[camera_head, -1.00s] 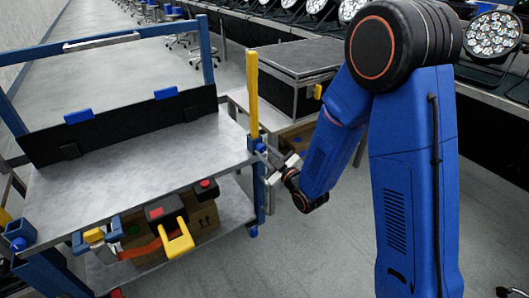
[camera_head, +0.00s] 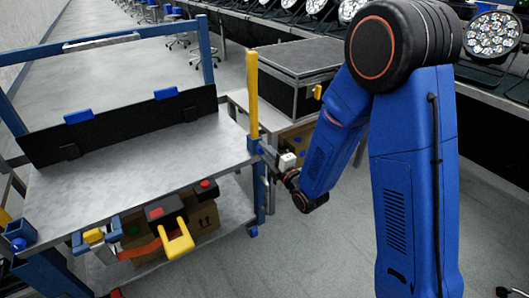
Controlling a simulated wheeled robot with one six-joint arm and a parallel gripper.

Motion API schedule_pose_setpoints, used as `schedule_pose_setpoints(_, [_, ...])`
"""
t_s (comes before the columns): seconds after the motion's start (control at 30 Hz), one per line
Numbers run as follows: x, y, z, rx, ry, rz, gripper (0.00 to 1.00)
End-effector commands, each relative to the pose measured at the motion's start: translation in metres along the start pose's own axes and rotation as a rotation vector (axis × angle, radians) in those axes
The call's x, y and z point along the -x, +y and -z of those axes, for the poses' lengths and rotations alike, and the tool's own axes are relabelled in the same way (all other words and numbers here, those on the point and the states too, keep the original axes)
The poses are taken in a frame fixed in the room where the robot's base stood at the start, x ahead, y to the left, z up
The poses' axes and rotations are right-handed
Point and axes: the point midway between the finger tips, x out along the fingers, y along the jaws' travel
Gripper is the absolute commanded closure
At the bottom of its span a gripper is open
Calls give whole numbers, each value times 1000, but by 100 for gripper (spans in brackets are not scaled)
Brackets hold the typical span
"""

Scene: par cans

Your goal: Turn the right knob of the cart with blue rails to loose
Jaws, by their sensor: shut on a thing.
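The cart with blue rails (camera_head: 120,172) stands at the left, with a grey metal top and blue posts. A yellow upright bar (camera_head: 252,95) rises at its right front corner. My gripper (camera_head: 264,151) is at that corner, just below the bar's foot, reaching in from the right. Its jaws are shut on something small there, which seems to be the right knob. The knob itself is mostly hidden by the fingers, and its turn position cannot be read. A white block shows on my wrist.
A cardboard box (camera_head: 203,220) sits on the lower shelf. A black case (camera_head: 292,75) stands behind my wrist. Par cans (camera_head: 492,38) line the back right. Floor at lower centre is clear.

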Motion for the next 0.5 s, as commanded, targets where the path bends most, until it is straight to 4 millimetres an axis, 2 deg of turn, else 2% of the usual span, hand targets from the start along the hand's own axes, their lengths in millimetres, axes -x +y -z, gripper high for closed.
schedule_pose_setpoints(0.5, [1,-1,1,488,2,3,96])
